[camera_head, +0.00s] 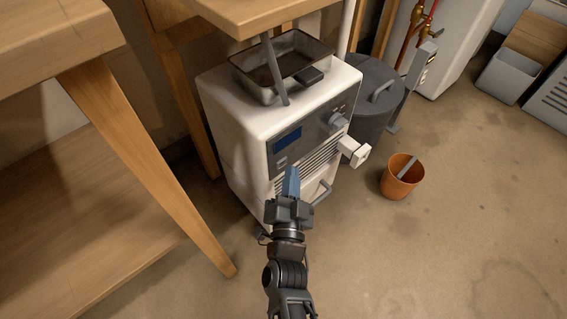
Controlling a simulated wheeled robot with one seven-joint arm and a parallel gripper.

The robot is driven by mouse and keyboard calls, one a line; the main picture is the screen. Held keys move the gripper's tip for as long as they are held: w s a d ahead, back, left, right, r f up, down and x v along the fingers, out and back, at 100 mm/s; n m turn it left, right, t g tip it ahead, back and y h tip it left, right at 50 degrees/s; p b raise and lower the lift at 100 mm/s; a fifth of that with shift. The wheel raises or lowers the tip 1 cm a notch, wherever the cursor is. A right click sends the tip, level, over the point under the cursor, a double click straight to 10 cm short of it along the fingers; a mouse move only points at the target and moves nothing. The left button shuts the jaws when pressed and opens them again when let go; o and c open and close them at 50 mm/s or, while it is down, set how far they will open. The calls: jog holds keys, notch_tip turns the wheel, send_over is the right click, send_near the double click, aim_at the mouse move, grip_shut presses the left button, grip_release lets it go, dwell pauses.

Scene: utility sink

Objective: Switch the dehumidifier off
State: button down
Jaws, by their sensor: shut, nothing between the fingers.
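The dehumidifier (243,125) is a white box with a grey front panel, standing on the floor under a wooden worktop. Its panel has a blue display (287,139), small buttons below the display and at upper right, and a grey round knob (338,121). Vent slats and a grey handle are lower on the front. A white block-like part (355,152) sticks out at the right of the front. My gripper (291,180) is shut and empty, with blue fingertips, in front of the slats and below the display. It hides part of the lower front. Contact cannot be told.
A grey lidded bin (376,105) stands behind right, and an orange bucket (401,179) on the floor at right. A wooden table leg (150,165) is at left. The floor at lower right is clear.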

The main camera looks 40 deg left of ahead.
jog(key=d, duration=0.6)
jog(key=shift+s+b, duration=0.25)
jog(key=shift+b, duration=0.05)
dwell(1.0)
jog(key=c, duration=1.8)
grip_release()
jog(key=shift+c, duration=0.2)
